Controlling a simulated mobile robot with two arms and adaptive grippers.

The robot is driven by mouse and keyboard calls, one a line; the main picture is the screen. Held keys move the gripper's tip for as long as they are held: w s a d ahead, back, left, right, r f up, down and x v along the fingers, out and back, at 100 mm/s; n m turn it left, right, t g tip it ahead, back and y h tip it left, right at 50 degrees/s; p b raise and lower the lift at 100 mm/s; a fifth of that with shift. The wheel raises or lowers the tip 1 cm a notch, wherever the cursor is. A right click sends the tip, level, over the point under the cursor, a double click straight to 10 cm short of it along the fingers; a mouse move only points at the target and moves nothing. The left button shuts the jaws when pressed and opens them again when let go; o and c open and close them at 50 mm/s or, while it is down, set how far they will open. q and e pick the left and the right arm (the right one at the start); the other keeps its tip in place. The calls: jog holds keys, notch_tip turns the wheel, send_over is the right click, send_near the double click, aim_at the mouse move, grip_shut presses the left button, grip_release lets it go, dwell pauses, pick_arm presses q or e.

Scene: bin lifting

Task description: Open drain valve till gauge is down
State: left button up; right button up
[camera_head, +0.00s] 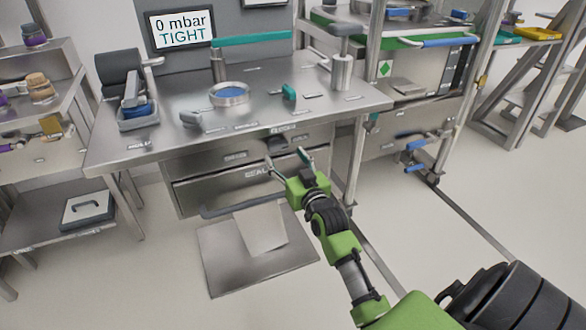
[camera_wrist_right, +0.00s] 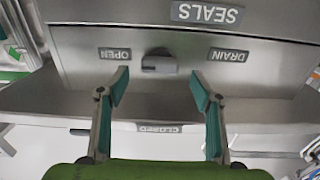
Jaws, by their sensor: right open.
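The drain valve is a dark grey knob (camera_head: 276,143) on the front of the steel bench. In the right wrist view the knob (camera_wrist_right: 158,63) sits between the labels OPEN and DRAIN, with a CLOSED label on the bench edge. A wall display (camera_head: 181,28) reads "0 mbar TIGHT". My right gripper (camera_head: 288,161) is open in front of the panel, just short of the knob. In the right wrist view its teal-tipped fingers (camera_wrist_right: 158,88) are spread wide, with the knob centred beyond the gap and nothing between them. My left gripper is not in view.
The bench top (camera_head: 170,155) carries a round glass-topped ring (camera_head: 230,94) and a teal-handled bar (camera_head: 262,39). A SEALS drawer (camera_head: 230,183) lies below the knob. A metal plate (camera_head: 225,268) is on the floor. Open floor lies in front.

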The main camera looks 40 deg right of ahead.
jog(key=v, duration=0.5)
jog(key=shift+s+a, duration=0.15)
jog(key=shift+s, duration=0.2)
